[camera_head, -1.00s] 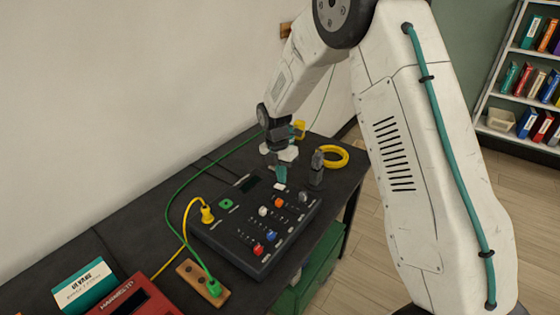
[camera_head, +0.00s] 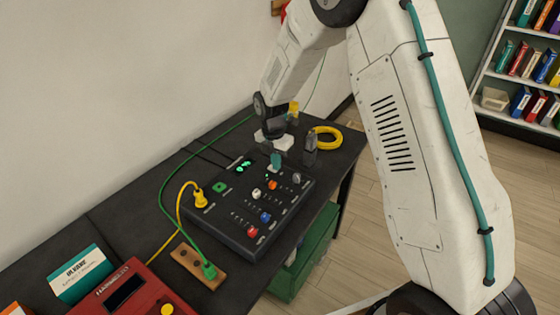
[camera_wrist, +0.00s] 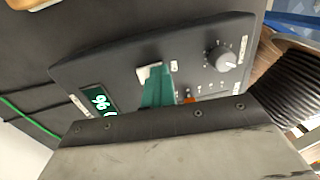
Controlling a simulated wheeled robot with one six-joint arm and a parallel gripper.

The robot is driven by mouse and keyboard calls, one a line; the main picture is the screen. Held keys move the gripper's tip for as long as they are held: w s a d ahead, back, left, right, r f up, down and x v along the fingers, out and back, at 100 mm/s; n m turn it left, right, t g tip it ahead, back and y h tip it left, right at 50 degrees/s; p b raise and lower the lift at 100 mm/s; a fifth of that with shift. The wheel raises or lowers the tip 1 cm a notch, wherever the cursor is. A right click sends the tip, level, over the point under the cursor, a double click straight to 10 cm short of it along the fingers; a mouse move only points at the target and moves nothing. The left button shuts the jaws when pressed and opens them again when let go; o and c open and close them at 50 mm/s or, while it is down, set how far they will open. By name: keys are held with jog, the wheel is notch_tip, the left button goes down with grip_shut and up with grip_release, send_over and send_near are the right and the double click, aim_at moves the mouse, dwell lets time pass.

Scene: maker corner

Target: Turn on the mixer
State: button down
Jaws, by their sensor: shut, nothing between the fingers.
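The mixer (camera_head: 232,212) is a black console on the dark table, with coloured slider caps, a grey knob (camera_head: 297,178) and a green square button (camera_head: 219,187). Its small display (camera_head: 243,165) is lit with green characters, and it glows in the wrist view too (camera_wrist: 100,101). My gripper (camera_head: 276,166) is shut and empty, its teal fingertips pointing down at the mixer's far end. In the wrist view the fingertips (camera_wrist: 157,84) are at a white switch (camera_wrist: 145,73) on the panel. I cannot tell whether they touch it.
Yellow (camera_head: 200,199) and green (camera_head: 208,270) plugs with cables are on the left. A yellow ring (camera_head: 327,138) and a dark upright object (camera_head: 310,150) stand near my gripper. A red device (camera_head: 125,293) and a teal-and-white box (camera_head: 80,273) are at front left.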

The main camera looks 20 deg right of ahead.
jog(key=shift+w+a, duration=0.6)
jog(key=shift+a, duration=0.1)
jog(key=shift+d, duration=0.1)
notch_tip(320, 180, up, 14)
jog(key=w+a, duration=0.1)
jog(key=shift+w, duration=0.2)
send_near(268, 167)
jog(key=f, duration=0.2)
jog(key=s+d+f, duration=0.1)
jog(key=f, duration=0.1)
jog(key=s+d+f, duration=0.1)
jog(key=f, duration=0.2)
jog(key=shift+d, duration=0.15)
dwell(0.6)
jog(key=shift+g, duration=0.3)
